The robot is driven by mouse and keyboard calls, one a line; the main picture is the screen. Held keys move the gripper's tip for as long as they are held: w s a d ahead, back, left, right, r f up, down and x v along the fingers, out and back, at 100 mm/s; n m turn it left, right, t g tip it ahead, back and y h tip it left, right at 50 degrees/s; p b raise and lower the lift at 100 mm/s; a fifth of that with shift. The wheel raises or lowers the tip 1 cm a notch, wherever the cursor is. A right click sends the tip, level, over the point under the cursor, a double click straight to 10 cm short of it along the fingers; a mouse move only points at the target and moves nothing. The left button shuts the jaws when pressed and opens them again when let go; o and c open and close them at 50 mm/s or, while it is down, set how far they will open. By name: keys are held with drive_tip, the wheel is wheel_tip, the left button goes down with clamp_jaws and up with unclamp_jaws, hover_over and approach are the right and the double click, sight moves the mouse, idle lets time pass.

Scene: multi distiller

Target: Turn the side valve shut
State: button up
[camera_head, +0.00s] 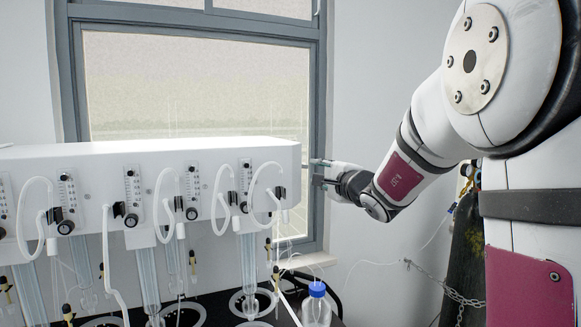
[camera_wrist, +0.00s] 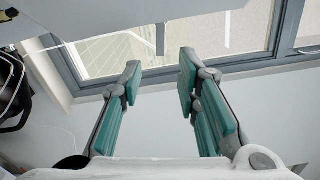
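The white distiller housing (camera_head: 150,170) runs along the wall, with several flow meters and black knobs on its front. Its right end is next to my gripper (camera_head: 318,172). In the wrist view my gripper (camera_wrist: 157,85) is open, its two teal-padded fingers wide apart with nothing between them. A short grey bar (camera_wrist: 160,40) hangs beyond the fingertips, below the edge of a white surface; it may be the side valve's handle, but I cannot be sure. No side valve can be made out in the head view, where the housing's right end face is hidden.
A window (camera_head: 195,85) with a grey-blue frame is behind the housing. A blue-capped bottle (camera_head: 317,300) stands below my gripper. A dark gas cylinder (camera_head: 465,250) with a chain stands at the right. White hoses loop along the front. The wall right of the window is clear.

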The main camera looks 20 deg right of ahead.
sight(303, 167)
drive_tip(key=w+p, duration=0.1)
drive_tip(key=w, duration=0.6)
drive_tip(key=shift+w, duration=0.4)
drive_tip(key=shift+c, duration=0.6)
clamp_jaws()
